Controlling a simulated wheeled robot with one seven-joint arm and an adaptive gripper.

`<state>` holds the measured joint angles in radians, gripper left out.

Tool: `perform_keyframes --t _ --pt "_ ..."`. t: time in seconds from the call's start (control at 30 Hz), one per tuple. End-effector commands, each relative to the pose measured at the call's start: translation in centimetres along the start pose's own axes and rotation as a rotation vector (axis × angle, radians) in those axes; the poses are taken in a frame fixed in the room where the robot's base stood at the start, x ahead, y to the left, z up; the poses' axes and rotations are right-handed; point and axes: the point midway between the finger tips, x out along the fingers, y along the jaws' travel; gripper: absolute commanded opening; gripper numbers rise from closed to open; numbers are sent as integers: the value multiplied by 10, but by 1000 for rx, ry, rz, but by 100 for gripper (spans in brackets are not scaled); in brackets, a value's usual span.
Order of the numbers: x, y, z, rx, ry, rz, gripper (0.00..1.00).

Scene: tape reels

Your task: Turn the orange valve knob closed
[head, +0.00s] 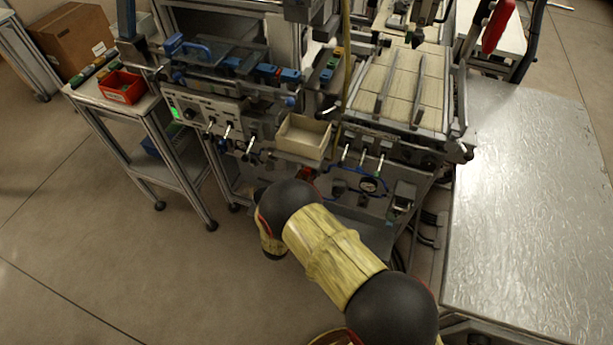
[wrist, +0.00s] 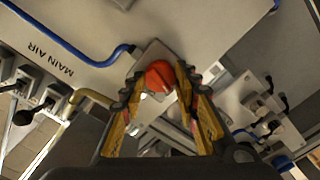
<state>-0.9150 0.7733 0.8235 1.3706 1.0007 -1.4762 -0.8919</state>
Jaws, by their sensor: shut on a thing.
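The orange valve knob (wrist: 159,76) shows in the wrist view, in front of a grey metal plate (wrist: 154,52). My gripper (wrist: 160,84) has its two ridged, yellow-sided fingers on either side of the knob, shut on it near the fingertips. The knob's far side and stem are hidden. In the head view my arm reaches to the front of the machine, and its links hide the gripper. A small red patch (head: 306,175) shows just beyond the arm there; I cannot tell whether it is the knob.
A panel marked MAIN AIR (wrist: 50,60) and a blue hose (wrist: 85,60) lie left of the knob. Black-tipped levers (wrist: 262,105) stand at right. In the head view, a cream bin (head: 303,137), a gauge (head: 368,184) and a metal table (head: 530,200) are nearby.

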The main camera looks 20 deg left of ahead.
Motion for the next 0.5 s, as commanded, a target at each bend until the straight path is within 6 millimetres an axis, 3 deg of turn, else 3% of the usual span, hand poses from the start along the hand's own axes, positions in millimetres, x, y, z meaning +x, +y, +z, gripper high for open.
perform_keyframes --t 0.5 --pt "0 -1 0 -235 1 -2 6"
